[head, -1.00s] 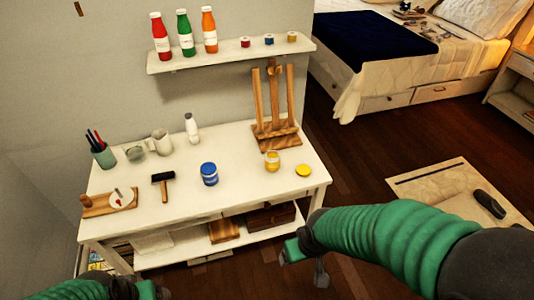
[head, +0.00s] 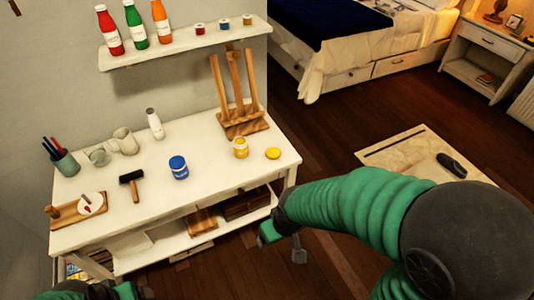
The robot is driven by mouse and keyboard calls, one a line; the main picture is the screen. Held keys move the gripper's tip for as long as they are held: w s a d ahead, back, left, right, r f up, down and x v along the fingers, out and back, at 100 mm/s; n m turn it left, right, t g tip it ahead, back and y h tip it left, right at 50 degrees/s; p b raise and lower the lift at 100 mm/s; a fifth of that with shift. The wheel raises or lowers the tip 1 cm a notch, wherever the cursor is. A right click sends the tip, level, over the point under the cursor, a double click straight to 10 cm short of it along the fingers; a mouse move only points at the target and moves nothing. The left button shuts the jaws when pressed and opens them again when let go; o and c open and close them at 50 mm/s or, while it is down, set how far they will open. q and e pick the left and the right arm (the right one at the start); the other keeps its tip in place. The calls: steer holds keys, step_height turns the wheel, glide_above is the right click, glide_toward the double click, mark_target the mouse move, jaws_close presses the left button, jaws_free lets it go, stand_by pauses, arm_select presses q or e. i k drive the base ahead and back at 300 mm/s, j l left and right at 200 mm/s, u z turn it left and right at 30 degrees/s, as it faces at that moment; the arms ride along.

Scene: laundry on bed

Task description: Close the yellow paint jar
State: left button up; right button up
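The yellow paint jar (head: 240,148) stands upright and open-topped near the right end of the white table, in front of the wooden easel. A round yellow lid (head: 273,153) lies flat on the table just right of the jar, apart from it. My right gripper (head: 284,246) hangs in front of the table's right end, below the tabletop and apart from jar and lid; its fingers look spread and nothing shows between them. My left gripper (head: 130,291) is at the bottom edge, mostly cut off, so its fingers cannot be read.
A closed blue jar (head: 179,168), a black-headed hammer (head: 131,185) and the wooden easel (head: 243,122) stand or lie on the table (head: 215,187). Cups and a white bottle (head: 155,125) are at the back left. A shelf (head: 180,48) with bottles hangs above. The table's front middle is clear.

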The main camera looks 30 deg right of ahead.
mark_target(239, 145)
steer(key=i+l, duration=0.2)
steer(key=i, duration=0.25)
steer(key=i+l+z, duration=0.1)
steer(key=i, duration=0.3)
steer(key=i+l+z, duration=0.1)
steer(key=i, duration=0.35)
steer(key=l, duration=0.1)
